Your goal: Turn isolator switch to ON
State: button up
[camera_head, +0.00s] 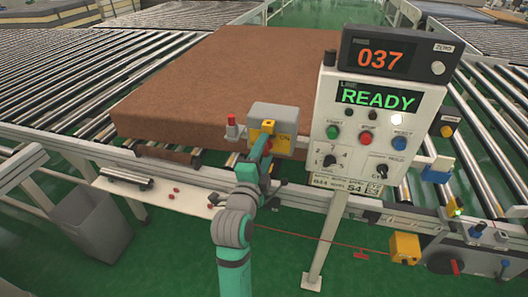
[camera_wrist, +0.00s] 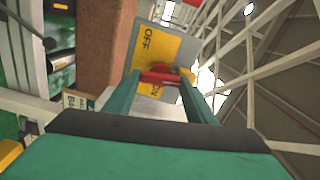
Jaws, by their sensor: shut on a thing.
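The isolator switch is a grey box (camera_head: 272,113) with a yellow plate (camera_head: 284,145), beside the conveyor's near rail and left of the control panel. In the wrist view the plate (camera_wrist: 172,47) reads OFF above and ON, partly covered, below. The red handle (camera_wrist: 165,76) lies crosswise in that view, between the two words. My gripper (camera_head: 263,146) is at the front of the box, shut on the red handle, with one finger on each side of it. In the head view my gripper hides most of the handle.
The control panel (camera_head: 318,143) on a post shows READY and 037. A brown mattress (camera_head: 200,75) lies on the rollers behind the switch. A small red and white device (camera_head: 232,129) stands left of the box. A grey bin (camera_head: 90,225) stands at lower left.

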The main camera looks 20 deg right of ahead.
jog(key=shift+f+m, duration=0.1)
jog(key=shift+m, duration=0.8)
jog(key=shift+d, duration=0.1)
jog(key=o, duration=1)
jog(key=shift+o, duration=0.2)
jog(key=v, duration=1)
jog(key=shift+s+a, duration=0.3)
jog(key=shift+a, duration=0.05)
